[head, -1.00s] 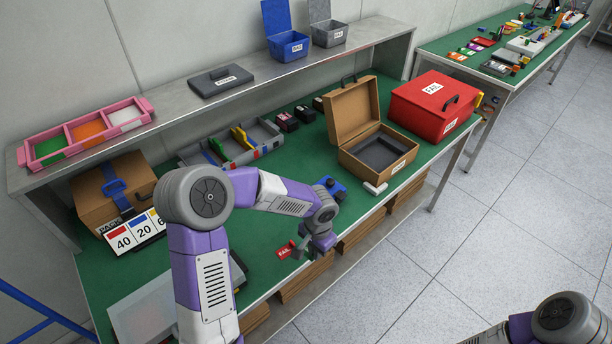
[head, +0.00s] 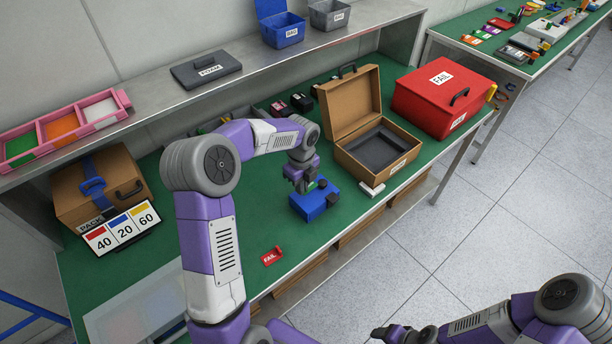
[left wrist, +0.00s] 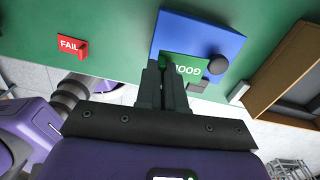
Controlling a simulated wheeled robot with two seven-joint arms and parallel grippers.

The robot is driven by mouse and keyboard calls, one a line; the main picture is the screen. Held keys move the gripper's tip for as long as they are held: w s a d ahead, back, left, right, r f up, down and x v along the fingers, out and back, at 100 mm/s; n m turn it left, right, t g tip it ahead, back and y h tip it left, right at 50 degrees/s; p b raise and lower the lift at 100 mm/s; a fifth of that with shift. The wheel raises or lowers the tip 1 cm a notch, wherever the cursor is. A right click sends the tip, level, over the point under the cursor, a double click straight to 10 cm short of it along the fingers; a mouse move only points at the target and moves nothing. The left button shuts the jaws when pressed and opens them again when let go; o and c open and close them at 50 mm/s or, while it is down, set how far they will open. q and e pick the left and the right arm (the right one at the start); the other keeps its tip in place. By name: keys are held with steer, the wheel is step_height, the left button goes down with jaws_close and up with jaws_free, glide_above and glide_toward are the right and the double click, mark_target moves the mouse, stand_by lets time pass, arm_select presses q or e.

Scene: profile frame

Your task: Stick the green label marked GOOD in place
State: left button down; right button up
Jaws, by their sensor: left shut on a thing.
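The green label marked GOOD (left wrist: 187,70) shows upside down in the left wrist view, over the face of the blue block (left wrist: 212,42). My left gripper (left wrist: 165,82) is shut on the label's near edge. In the head view my left gripper (head: 304,186) points down at the back left of the blue block (head: 313,205), which stands on the green bench top. I cannot tell whether the label touches the block. My right gripper (head: 384,332) is low in the head view, away from the bench; its fingers are unclear.
A red FAIL label (head: 271,256) lies near the bench's front edge. An open brown case (head: 348,158) with a dark insert stands right of the block, with a small white piece (head: 371,189) before it. A closed red case (head: 437,103) stands farther right. A shelf (head: 160,98) runs behind.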

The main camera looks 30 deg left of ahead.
mark_target(302, 201)
arm_select(q)
steer(key=shift+w+a+r+m, duration=0.1)
steer(key=shift+w+a+m, duration=0.15)
steer(key=shift+m, duration=0.15)
steer(key=shift+r+p, duration=0.1)
steer(key=shift+p, duration=0.2)
steer(key=shift+f+b, duration=1.35)
steer(key=shift+f, duration=1.5)
